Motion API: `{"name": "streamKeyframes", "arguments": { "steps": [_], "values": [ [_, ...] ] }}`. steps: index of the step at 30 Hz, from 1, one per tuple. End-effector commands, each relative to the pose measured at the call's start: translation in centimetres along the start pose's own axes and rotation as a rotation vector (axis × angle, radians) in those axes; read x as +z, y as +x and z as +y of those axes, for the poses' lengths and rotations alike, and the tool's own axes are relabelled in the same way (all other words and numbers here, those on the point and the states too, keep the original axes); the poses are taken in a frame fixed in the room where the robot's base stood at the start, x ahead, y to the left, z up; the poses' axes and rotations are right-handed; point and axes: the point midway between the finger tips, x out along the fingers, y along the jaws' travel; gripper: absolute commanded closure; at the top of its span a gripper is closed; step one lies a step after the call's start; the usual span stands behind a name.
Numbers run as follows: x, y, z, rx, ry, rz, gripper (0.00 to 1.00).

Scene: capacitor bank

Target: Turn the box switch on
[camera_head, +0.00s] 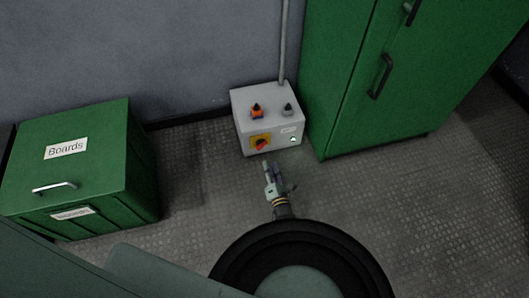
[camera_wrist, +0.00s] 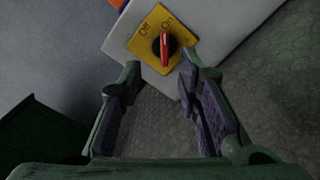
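The box switch is a red handle (camera_wrist: 164,48) on a yellow plate (camera_wrist: 136,42) marked "Off" and "On". It sits on the front of a pale grey box (camera_head: 243,107); the switch also shows in the head view (camera_head: 261,143). In the wrist view the handle stands almost upright, its upper end close to the "On" label. Its exact setting is hard to tell. My gripper (camera_wrist: 160,66) is open and empty. Its fingers lie either side of the handle's lower end in the picture, with the tips appearing short of the box. In the head view my gripper (camera_head: 267,165) is just in front of the box.
A green cabinet (camera_head: 340,100) stands close on the right, a green "Boards" cabinet (camera_head: 95,165) on the left.

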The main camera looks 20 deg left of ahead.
Motion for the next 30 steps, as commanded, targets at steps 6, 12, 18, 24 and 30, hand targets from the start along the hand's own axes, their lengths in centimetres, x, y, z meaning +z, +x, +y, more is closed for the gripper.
{"name": "streamKeyframes", "arguments": {
  "steps": [6, 12, 18, 24, 30],
  "values": [
    [-0.4, 0.6, -1.0, 0.007, -0.027, 0.017, 0.69],
    [-0.6, 4.4, -1.1, 0.008, -0.027, 0.017, 0.69],
    [-0.6, 7.9, -1.0, 0.007, -0.026, 0.016, 0.69],
    [-0.4, 9.7, -0.8, 0.005, -0.026, 0.016, 0.69],
    [-0.3, 10.0, -0.7, 0.003, -0.025, 0.014, 0.69]
  ]
}}
